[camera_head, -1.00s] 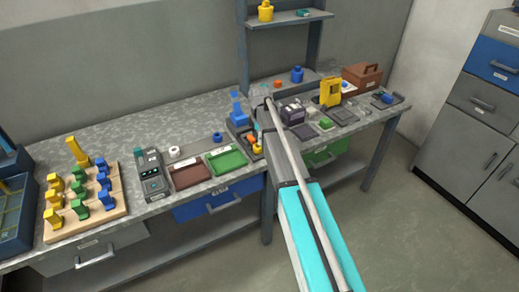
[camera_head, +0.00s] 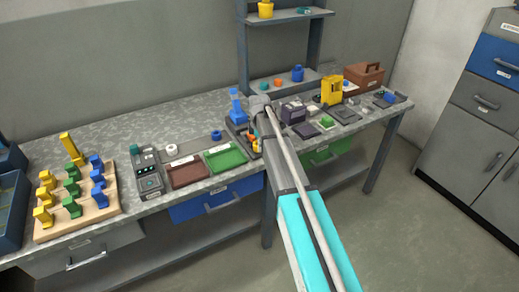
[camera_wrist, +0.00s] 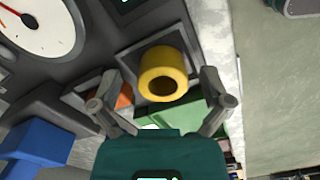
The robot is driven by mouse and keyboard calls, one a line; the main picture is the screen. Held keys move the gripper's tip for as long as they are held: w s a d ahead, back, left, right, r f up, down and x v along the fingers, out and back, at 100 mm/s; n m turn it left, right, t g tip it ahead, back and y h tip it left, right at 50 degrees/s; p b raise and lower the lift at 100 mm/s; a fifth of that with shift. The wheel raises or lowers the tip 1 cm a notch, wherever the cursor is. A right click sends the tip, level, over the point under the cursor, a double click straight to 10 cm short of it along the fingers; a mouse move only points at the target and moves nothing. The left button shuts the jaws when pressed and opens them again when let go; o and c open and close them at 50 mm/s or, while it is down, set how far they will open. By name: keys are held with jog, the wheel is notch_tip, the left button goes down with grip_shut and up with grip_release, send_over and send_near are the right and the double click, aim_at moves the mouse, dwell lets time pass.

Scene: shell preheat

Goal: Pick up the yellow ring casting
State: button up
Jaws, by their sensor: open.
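The yellow ring casting (camera_wrist: 163,72) shows in the wrist view as a short yellow cylinder with a round hole, sitting on a small dark square plate. My gripper (camera_wrist: 163,98) is open, its two grey fingers spread to either side just below the ring in that picture. Nothing is between the fingers, and I see no contact with the ring. In the head view my arm covers most of this spot, and only a bit of yellow and orange shows beside it.
In the wrist view, an orange part (camera_wrist: 124,96) lies near the left finger, a blue block (camera_wrist: 38,142) at lower left, and a round dial (camera_wrist: 38,25) at upper left. A green tray (camera_head: 226,158) and a brown tray (camera_head: 188,173) lie left of my arm on the bench.

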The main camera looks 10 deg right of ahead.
jog(key=shift+c, duration=0.3)
jog(key=c, duration=1.2)
jog(key=shift+r, duration=0.1)
notch_tip(320, 180, up, 3)
jog(key=p, duration=0.3)
jog(key=shift+r, duration=0.1)
jog(key=s+r+p, duration=0.9)
jog(key=s+p, duration=0.1)
jog(key=s, duration=0.4)
jog(key=shift+a+r, duration=0.3)
jog(key=shift+a, duration=0.05)
